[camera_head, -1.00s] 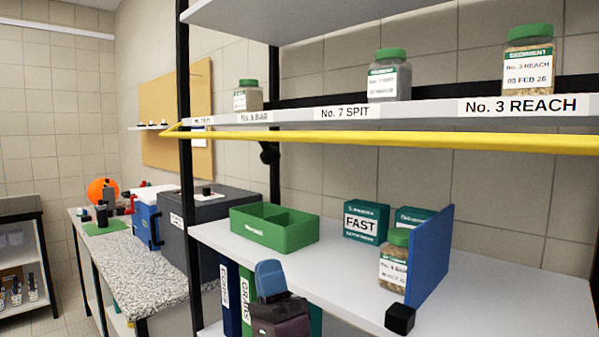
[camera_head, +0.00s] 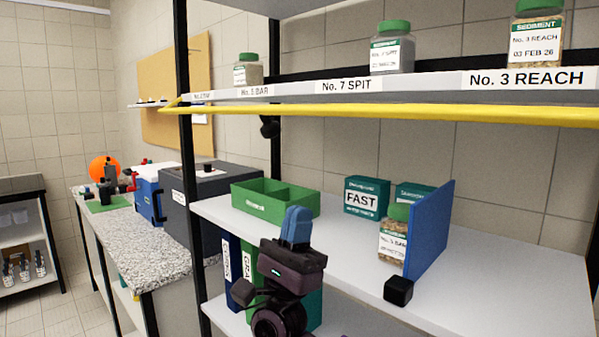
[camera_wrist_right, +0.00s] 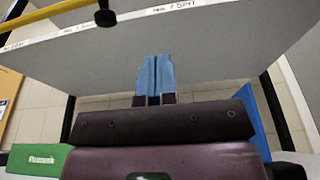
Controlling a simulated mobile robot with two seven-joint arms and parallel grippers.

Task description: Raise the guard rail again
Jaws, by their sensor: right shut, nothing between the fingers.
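The guard rail is a long yellow bar (camera_head: 400,112) that runs across the shelf unit just below the front edge of the upper shelf (camera_head: 418,84). Its left end is beside the black post. In the right wrist view the yellow rail (camera_wrist_right: 48,12) crosses the top left corner. My right gripper (camera_head: 296,222), with blue fingers, points up in front of the lower shelf, well below the rail and apart from it. Its fingers (camera_wrist_right: 154,78) are together and empty. My left gripper is not in view.
Labelled jars (camera_head: 393,48) stand on the upper shelf. The lower shelf (camera_head: 475,290) holds a green divided tray (camera_head: 262,208), teal boxes (camera_head: 366,197), a jar (camera_head: 393,240) and an upright blue panel (camera_head: 430,232). A black knob (camera_head: 269,127) hangs under the upper shelf.

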